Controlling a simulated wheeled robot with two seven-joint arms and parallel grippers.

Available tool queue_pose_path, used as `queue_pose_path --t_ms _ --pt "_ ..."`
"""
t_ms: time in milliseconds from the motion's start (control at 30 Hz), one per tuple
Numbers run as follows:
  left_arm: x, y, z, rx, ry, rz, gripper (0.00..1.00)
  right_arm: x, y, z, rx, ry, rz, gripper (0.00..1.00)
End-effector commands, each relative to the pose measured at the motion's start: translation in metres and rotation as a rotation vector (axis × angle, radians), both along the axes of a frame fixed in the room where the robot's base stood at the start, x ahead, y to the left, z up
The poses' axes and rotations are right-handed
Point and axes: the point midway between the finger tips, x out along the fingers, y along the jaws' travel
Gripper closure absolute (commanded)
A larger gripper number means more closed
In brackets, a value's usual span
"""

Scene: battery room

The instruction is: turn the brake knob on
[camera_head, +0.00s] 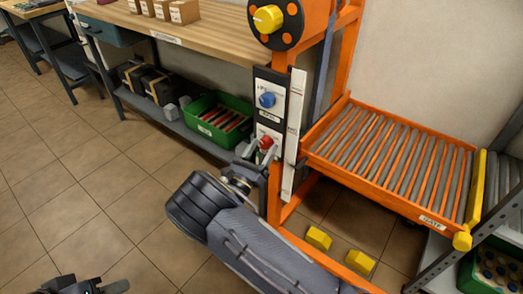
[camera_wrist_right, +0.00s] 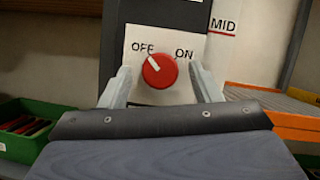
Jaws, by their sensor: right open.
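The red brake knob (camera_wrist_right: 159,71) sits on a white plate (camera_wrist_right: 140,45) marked OFF and ON. Its white pointer line aims up and left, at OFF. In the head view the knob (camera_head: 266,142) is on the lower part of the dark panel on the orange post. My right gripper (camera_wrist_right: 166,88) is open, with one finger on each side of the knob; I cannot tell whether they touch it. It also shows in the head view (camera_head: 259,149), in front of the panel. Part of my left gripper (camera_head: 108,288) shows at the bottom left edge; its fingers are not clear.
A blue knob (camera_head: 267,99) is just above on the same panel, below a yellow hub (camera_head: 268,18). An orange roller rack (camera_head: 322,152) stands to the right. Yellow blocks (camera_head: 319,238) lie below it. A green bin (camera_head: 205,136) is on the bench's lower shelf. The floor at left is clear.

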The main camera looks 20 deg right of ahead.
Motion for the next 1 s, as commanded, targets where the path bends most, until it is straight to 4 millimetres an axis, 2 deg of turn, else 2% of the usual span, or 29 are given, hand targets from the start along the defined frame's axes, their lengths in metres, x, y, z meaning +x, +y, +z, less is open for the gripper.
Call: queue_pose_path --t_ms 167,500,767,1000 --pt "0.0000 0.0000 0.0001 0.000 0.000 0.000 0.64 0.0001 -0.0002 0.0002 0.000 0.000 0.000 0.43" --pt "0.0000 0.0000 0.0001 0.000 0.000 0.000 0.64 -0.0001 -0.0002 0.0000 0.001 -0.001 -0.001 0.86" --pt "0.0000 0.0000 -0.0019 0.000 0.000 0.000 0.64 0.0000 -0.0001 -0.0010 0.015 -0.017 0.000 0.87" --pt "0.0000 0.0000 -0.0099 0.000 0.000 0.000 0.64 0.0012 0.0008 -0.0025 0.084 -0.106 0.000 0.87"
